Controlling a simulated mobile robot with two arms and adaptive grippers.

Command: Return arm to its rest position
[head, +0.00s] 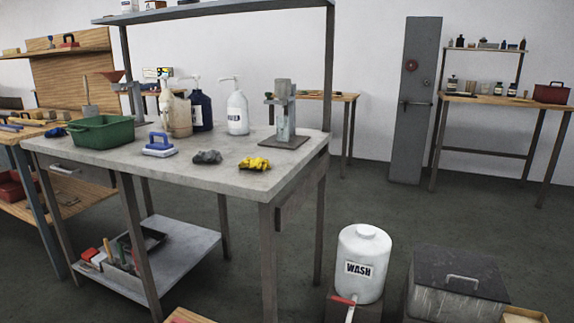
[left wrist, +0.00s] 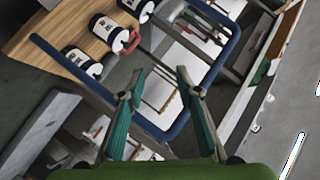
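My left gripper (left wrist: 160,85) shows in the left wrist view. Its two teal-padded fingers stand apart with nothing between them, so it is open and empty. Beyond the fingers is a blue-railed frame (left wrist: 205,85), apparently below them. The fingers appear clear of it, though the exact distance is hard to judge. Neither arm nor gripper shows in the head view, and my right gripper is in neither view.
White cans (left wrist: 83,62) stand on a wooden top in the left wrist view. In the head view, a grey workbench (head: 215,180) holds a green bin (head: 101,133) and bottles. A white WASH container (head: 364,250) and dark lidded box (head: 458,272) stand at front right. Open floor lies behind them.

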